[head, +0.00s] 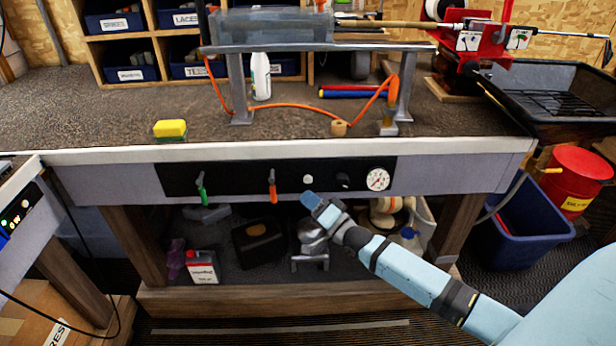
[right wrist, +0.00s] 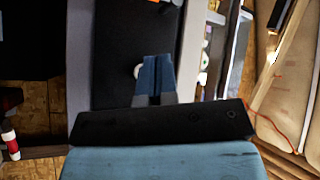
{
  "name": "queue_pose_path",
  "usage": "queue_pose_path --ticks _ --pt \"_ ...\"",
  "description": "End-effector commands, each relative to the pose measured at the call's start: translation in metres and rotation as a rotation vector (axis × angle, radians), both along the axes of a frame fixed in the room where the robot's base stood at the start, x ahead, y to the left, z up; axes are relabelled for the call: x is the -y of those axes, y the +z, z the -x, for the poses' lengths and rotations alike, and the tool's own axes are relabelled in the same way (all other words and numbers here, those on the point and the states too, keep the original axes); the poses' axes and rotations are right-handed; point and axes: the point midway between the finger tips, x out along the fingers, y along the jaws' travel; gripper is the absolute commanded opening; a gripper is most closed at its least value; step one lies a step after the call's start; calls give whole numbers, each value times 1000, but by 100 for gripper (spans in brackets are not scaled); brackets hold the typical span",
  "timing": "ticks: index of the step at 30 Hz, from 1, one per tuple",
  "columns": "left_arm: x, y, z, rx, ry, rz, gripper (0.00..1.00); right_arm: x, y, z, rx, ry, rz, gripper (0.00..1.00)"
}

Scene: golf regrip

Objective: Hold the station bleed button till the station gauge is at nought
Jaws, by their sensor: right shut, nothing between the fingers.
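The station's black control panel (head: 225,181) is set in the front of the workbench. On it is a round white button (head: 308,179), which I take for the bleed button; its label is not readable. To its right is the white round gauge (head: 377,179); its reading is too small to tell. My right gripper (head: 310,199) is shut and empty, its tips just below the button in the head view. In the right wrist view the shut fingers (right wrist: 157,66) partly cover the white button (right wrist: 138,71); I cannot tell whether they touch it. My left gripper is out of view.
A green lever (head: 201,188), an orange lever (head: 272,186) and a black knob (head: 343,180) share the panel. A yellow sponge (head: 170,129) and a white bottle (head: 260,77) are on the bench top. A blue bin (head: 525,225) stands at the right.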

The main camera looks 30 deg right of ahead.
Motion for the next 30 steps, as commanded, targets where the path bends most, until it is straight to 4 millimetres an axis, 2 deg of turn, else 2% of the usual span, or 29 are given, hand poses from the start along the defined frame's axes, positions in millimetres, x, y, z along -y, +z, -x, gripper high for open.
queue_pose_path --ticks 3,9,30 --pt "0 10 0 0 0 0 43 -7 2 11 0 0 -1 0" --pt "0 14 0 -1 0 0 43 -12 1 19 1 1 0 0" --pt "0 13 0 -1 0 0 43 -12 0 19 0 0 0 0"
